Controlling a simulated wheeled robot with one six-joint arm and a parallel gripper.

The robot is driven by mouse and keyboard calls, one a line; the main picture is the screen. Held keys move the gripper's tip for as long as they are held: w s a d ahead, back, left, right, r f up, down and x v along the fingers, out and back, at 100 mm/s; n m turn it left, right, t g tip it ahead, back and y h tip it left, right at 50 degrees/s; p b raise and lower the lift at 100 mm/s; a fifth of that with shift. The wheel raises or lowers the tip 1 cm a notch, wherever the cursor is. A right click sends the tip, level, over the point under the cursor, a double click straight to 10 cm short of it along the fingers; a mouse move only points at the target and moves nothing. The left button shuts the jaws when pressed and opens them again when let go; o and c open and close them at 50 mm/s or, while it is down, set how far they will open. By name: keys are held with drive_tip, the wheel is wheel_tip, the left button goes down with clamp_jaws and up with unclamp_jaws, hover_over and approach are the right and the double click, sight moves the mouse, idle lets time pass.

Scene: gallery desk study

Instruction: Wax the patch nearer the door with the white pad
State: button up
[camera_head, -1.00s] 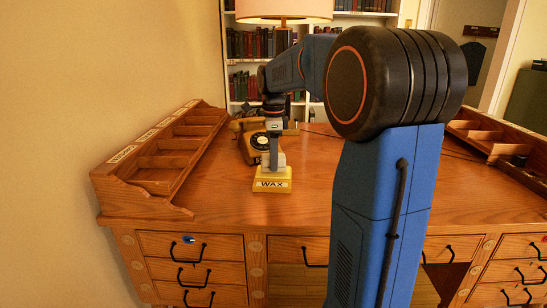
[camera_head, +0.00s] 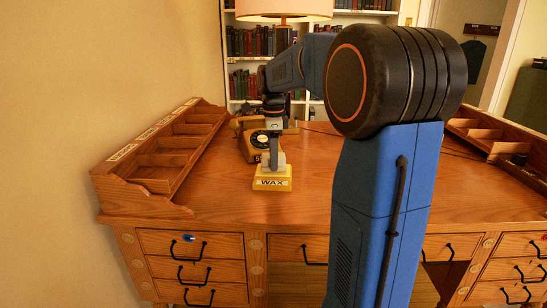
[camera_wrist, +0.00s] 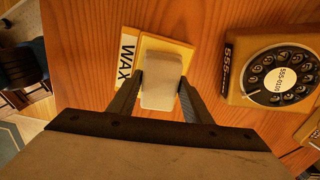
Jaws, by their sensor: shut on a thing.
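My gripper (camera_head: 273,154) is shut on the pale white pad (camera_wrist: 161,78), with one finger on each side of it in the wrist view. The pad is at the top of a yellow block labelled WAX (camera_head: 272,184) on the near left part of the desk. In the wrist view the pad covers part of the WAX block (camera_wrist: 180,47). I cannot tell whether the pad is pressed on it. I cannot make out any patch on the desktop; my arm hides part of it.
An old dial telephone (camera_head: 252,143) stands close behind the wax; its dial shows in the wrist view (camera_wrist: 279,80). A wooden compartment rack (camera_head: 165,160) lines the left edge, another (camera_head: 495,150) the right. A lamp (camera_head: 284,10) stands behind. A doorway (camera_head: 468,45) is at back right.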

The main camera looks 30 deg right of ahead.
drive_tip(key=shift+f, duration=0.35)
idle(1.1)
drive_tip(key=shift+r, duration=0.1)
drive_tip(key=shift+r, duration=3.45)
